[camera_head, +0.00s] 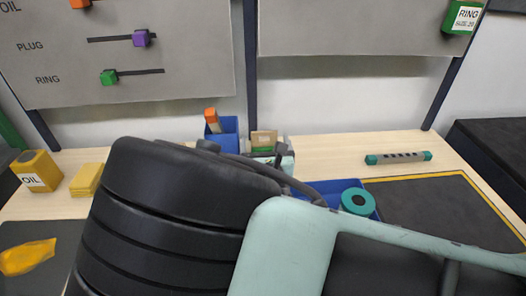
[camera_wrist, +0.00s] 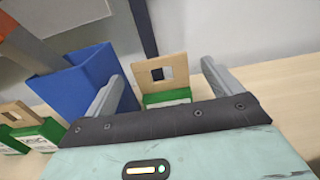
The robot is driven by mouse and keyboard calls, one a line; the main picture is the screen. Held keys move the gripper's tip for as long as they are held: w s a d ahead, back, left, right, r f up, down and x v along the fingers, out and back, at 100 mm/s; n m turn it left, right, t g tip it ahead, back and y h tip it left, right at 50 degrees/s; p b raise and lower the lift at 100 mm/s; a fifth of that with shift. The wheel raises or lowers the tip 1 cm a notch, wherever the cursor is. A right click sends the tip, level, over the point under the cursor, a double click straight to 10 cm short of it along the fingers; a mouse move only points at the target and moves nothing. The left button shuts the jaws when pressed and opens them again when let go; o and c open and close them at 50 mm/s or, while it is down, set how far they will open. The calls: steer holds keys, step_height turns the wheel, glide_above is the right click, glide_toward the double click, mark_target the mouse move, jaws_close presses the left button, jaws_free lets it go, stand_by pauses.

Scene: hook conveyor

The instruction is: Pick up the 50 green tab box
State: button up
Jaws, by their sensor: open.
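A green box with a tan cardboard tab (camera_wrist: 160,74) stands between my gripper's fingers in the wrist view, with a square hole in its tab. My gripper (camera_wrist: 161,80) is open, one finger on each side of the box; I cannot tell whether either touches it. Only a strip of its white label shows above the gripper body, and no number is readable. A tan-tabbed box (camera_head: 264,137) also shows in the head view beyond my arm, which hides most of my gripper. Two more green boxes with white labels (camera_wrist: 38,133) stand at the left in the wrist view.
A blue bin (camera_wrist: 75,80) stands close to the left finger. In the head view, a blue tray with a teal ring (camera_head: 357,201), a grey rod with teal ends (camera_head: 398,158) and a yellow OIL box (camera_head: 38,171) are on the table. A grey board stands behind.

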mark_target(264, 132)
steer(key=w+b, duration=0.1)
steer(key=w, duration=0.3)
steer(key=shift+f+b, duration=0.15)
steer(key=shift+b, duration=0.25)
steer(key=shift+w, duration=0.65)
steer(key=c, duration=1.3)
steer(key=shift+r, duration=0.25)
